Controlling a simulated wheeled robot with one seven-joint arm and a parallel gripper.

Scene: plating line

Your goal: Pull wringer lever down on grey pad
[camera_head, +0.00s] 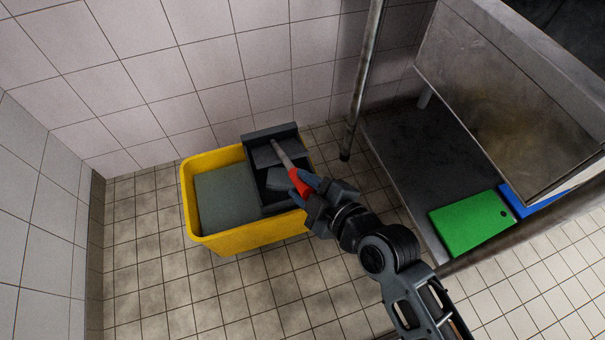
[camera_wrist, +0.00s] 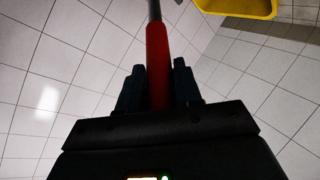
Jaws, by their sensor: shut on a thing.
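The wringer lever (camera_head: 283,155) is a grey rod with a red grip, and it slants from the dark wringer (camera_head: 268,134) down to the right. The wringer sits on the right end of a yellow mop bucket (camera_head: 230,243). My gripper (camera_head: 304,186) is shut on the red grip. In the wrist view the red grip (camera_wrist: 157,60) stands between my two dark fingers (camera_wrist: 158,85). My fingers partly hide the grip's end in the head view. A grey flat surface (camera_head: 226,198) fills the bucket's left part; I cannot tell whether it is the grey pad.
A metal table (camera_head: 510,100) with a dark lower shelf (camera_head: 393,150) stands at the right. A green board (camera_head: 472,222) and a blue board (camera_head: 530,203) lie on the shelf. A tiled wall is behind the bucket. The tiled floor in front is clear.

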